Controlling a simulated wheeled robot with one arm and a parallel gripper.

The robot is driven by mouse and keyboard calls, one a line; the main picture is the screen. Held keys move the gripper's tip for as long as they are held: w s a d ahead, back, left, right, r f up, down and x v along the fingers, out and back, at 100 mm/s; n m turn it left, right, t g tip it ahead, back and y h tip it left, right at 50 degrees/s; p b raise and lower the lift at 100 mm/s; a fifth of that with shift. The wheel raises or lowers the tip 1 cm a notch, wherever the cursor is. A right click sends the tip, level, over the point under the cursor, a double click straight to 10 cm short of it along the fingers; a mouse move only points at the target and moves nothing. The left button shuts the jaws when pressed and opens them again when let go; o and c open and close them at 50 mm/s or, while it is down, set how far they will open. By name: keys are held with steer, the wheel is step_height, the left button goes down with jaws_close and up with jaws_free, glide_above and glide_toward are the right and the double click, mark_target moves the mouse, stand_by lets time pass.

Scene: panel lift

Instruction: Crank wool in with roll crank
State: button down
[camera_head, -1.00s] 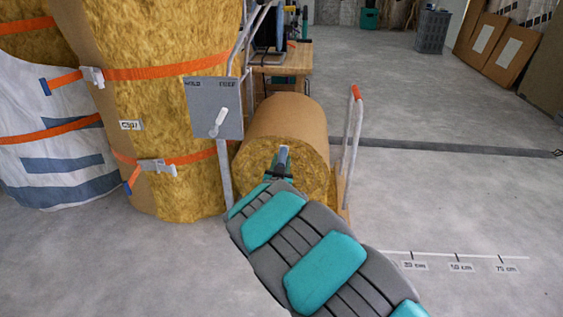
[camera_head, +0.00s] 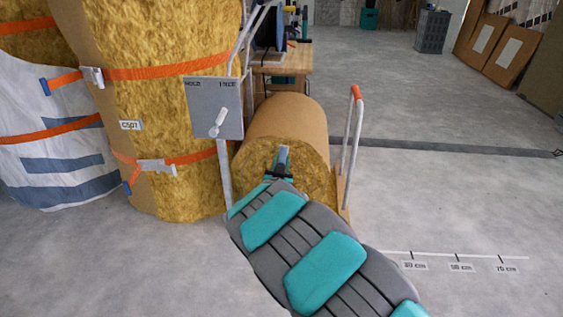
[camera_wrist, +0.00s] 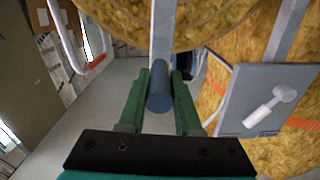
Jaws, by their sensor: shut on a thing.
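The wool roll (camera_head: 288,122) lies on its side, its yellow end face toward me and its brown wrap around it. In the wrist view its layered end (camera_wrist: 220,20) fills the top. The roll crank shows as a grey metal bar (camera_wrist: 163,35) in front of that end, with a dark blue round grip (camera_wrist: 159,90). My gripper (camera_wrist: 160,92) is shut on the grip, one green finger on each side. In the head view my gripper (camera_head: 280,168) is at the roll's near end, and my arm hides the lower part.
A grey panel (camera_head: 214,108) with a white lever (camera_head: 218,122) stands left of the roll. Tall strapped wool rolls (camera_head: 165,115) stand further left. A white rail with an orange top (camera_head: 355,95) is at the right. The floor to the right is open, with a marked scale (camera_head: 458,257).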

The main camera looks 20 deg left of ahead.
stand_by(0.4)
steer(key=shift+w+d+f+b, duration=0.15)
steer(key=shift+d+b, duration=0.1)
steer(key=shift+d, duration=0.3)
steer(key=shift+w+d+f+b, duration=0.1)
steer(key=shift+d+b, duration=0.1)
steer(key=shift+d, duration=0.35)
steer(key=c, duration=0.6)
jaws_free()
steer(key=shift+r, duration=0.1)
steer(key=v, duration=0.7)
steer(key=shift+s, duration=0.4)
